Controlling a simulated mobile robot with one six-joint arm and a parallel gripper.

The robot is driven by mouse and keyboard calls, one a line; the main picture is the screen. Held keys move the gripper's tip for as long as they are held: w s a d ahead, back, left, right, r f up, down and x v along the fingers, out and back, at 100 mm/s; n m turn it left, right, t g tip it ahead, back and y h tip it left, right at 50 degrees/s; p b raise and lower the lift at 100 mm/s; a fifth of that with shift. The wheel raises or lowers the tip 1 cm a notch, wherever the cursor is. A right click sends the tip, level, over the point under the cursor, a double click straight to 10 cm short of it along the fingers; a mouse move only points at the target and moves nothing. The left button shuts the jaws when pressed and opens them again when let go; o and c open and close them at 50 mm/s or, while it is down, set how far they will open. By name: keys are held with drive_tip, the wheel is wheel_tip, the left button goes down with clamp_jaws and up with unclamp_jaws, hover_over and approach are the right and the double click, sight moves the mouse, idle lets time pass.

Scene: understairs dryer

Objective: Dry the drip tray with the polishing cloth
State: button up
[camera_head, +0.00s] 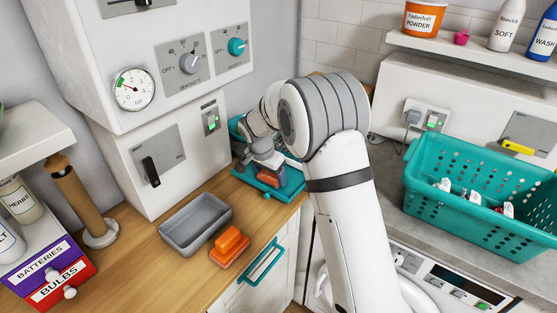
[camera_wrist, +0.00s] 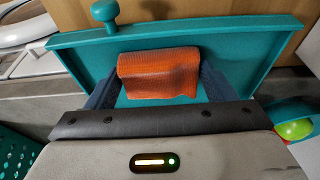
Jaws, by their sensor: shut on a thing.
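The teal drip tray (camera_head: 258,182) lies on the wooden counter near its right edge, partly hidden by my arm. It has a low rim and a small round knob, and fills much of the wrist view (camera_wrist: 225,55). My gripper (camera_head: 274,172) is over the tray, shut on a folded orange cloth (camera_wrist: 158,75), which I take to be the polishing cloth. The dark fingers grip it from both sides in the wrist view (camera_wrist: 158,88). The cloth is inside the tray's outline; I cannot tell whether it touches the floor. No water is visible.
A grey bin (camera_head: 195,224) and an orange block on an orange base (camera_head: 230,246) stand on the counter at the front. A wooden post (camera_head: 80,200) and drawers (camera_head: 55,275) are at left. A teal basket (camera_head: 480,200) stands right. A green ball (camera_wrist: 294,130) lies beside the tray.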

drive_tip(key=shift+s+d+f, duration=0.15)
drive_tip(key=shift+s+d, duration=0.3)
drive_tip(key=shift+d, duration=0.2)
drive_tip(key=r, duration=0.3)
drive_tip(key=shift+s+d+r+p, duration=0.2)
drive_tip(key=shift+d+r+p, duration=0.05)
drive_tip(key=shift+d+p, duration=0.15)
drive_tip(key=shift+a+r+p, duration=0.1)
drive_tip(key=shift+r+p, duration=1)
drive_tip(key=shift+r, duration=1.35)
